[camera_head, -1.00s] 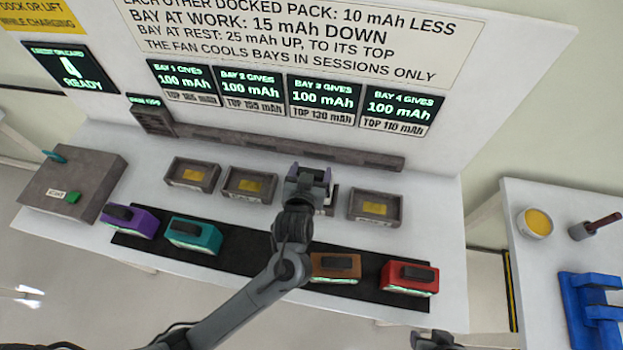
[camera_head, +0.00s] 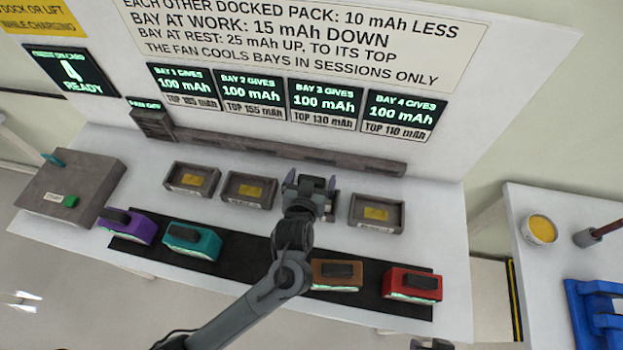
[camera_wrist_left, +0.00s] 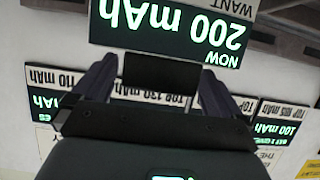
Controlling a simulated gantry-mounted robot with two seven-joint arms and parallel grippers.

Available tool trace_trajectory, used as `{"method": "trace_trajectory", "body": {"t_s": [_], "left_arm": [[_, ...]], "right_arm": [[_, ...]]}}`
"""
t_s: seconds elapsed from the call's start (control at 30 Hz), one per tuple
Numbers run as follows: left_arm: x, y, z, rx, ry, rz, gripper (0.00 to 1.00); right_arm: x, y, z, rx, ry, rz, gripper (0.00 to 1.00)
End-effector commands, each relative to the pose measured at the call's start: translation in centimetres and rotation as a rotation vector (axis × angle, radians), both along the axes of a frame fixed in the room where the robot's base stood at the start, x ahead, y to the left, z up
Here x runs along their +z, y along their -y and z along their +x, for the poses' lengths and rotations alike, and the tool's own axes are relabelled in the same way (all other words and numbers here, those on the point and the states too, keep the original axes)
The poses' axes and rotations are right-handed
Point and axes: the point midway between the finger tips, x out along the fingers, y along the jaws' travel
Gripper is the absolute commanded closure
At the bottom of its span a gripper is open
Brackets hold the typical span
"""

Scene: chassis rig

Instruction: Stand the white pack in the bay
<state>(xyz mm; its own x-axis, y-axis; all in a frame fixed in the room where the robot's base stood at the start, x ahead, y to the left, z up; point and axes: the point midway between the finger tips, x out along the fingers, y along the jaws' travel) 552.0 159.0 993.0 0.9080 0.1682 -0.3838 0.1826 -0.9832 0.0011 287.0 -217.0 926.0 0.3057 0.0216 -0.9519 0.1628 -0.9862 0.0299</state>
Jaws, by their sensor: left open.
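My left gripper (camera_head: 311,184) is open over the third bay, which its wrist mostly hides. In the left wrist view, a dark handle-like bar (camera_wrist_left: 160,72) lies between the open fingers. Beyond it is an upside-down black screen (camera_wrist_left: 165,35) reading "NOW 200 mAh", with a white "WANT" label; these appear to be on the front of the white pack. The pack's white body is not clearly seen in the head view, and how it sits in the bay is hidden. Only a dark bit of my right arm shows at the bottom edge.
The first bay (camera_head: 192,180), second bay (camera_head: 249,190) and fourth bay (camera_head: 376,213) are empty. A grey box (camera_head: 70,187) with a green button stands left.

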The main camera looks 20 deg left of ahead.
Motion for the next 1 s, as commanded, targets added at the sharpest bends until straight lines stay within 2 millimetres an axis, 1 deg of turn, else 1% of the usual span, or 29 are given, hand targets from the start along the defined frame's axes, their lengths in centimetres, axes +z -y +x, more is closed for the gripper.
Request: {"method": "trace_trajectory", "body": {"t_s": [0.07,0.17,0.27,0.5,0.7,0.9,1.0], "left_arm": [[0.3,0.1,-0.2,-0.001,0.001,-0.001,0.0],[0.7,0.3,-1.1,-0.001,0.0,-0.002,0.0],[1.4,0.5,-2.5,0.0,-0.001,-0.002,0.0],[3.1,1.3,-6.6,-0.002,0.0,-0.003,0.0],[4.2,1.8,-9.3,0.0,-0.002,-0.003,0.0],[4.7,2.0,-10.7,-0.002,0.0,-0.001,0.0],[4.5,2.0,-11.0,-0.019,-0.017,-0.013,0.0]], "right_arm": [[0.1,0.0,0.0,0.001,0.0,-0.002,0.57],[0.4,0.1,0.0,0.004,0.001,-0.005,0.57],[0.8,0.2,0.0,0.006,0.0,-0.008,0.57],[1.8,0.2,0.0,0.006,0.0,-0.009,0.57],[2.3,0.2,0.0,0.005,0.001,-0.007,0.57],[2.6,0.1,0.0,0.002,0.0,-0.003,0.57],[2.6,0.0,0.0,0.001,0.0,-0.001,0.57]]}}
